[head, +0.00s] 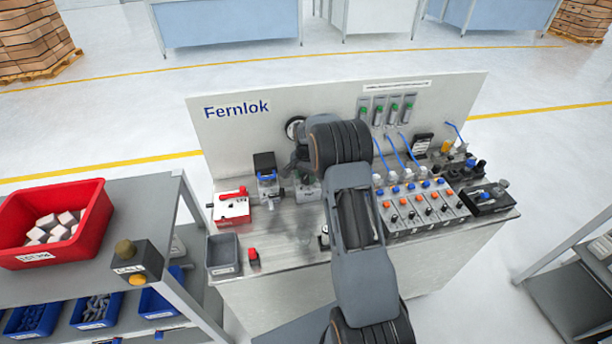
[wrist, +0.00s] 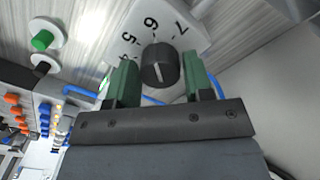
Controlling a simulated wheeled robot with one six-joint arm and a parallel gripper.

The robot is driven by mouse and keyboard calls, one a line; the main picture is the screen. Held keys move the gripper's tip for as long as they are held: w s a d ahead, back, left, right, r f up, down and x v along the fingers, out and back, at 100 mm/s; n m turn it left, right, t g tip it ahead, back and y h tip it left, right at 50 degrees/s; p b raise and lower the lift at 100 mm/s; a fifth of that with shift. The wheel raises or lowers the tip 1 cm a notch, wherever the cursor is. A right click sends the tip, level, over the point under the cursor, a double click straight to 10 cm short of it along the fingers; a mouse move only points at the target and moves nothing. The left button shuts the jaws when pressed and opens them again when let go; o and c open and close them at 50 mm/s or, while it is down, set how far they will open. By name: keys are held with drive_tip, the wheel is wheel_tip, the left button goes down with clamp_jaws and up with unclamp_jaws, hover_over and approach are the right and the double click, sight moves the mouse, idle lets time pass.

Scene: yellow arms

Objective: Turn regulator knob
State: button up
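The regulator knob (wrist: 159,66) is black and round with a pale pointer line, on a light plate (wrist: 178,20) marked with numbers such as 5, 6 and 7. In the wrist view it lies between the two green fingers of my gripper (wrist: 162,82). The gripper is open, with a visible gap on each side of the knob. I cannot tell how deep the fingertips reach along it.
A valve block with several coloured buttons (head: 425,208) stands right of my arm. A red lockout box (head: 232,207) and a grey bin (head: 223,254) are on the left. Blue hoses run nearby.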

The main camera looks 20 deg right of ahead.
drive_tip(key=c, duration=0.5)
drive_tip(key=shift+c, duration=0.2)
drive_tip(key=n+b, duration=0.2)
drive_tip(key=n, duration=0.1)
drive_tip(key=n+b, duration=0.1)
drive_tip(key=n, duration=0.3)
drive_tip(key=shift+n+b, duration=0.4)
drive_tip(key=n+b, duration=0.1)
drive_tip(key=n, duration=0.3)
drive_tip(key=shift+r+n+b, duration=0.1)
drive_tip(key=shift+n+b, duration=0.25)
drive_tip(key=shift+n, duration=1.55)
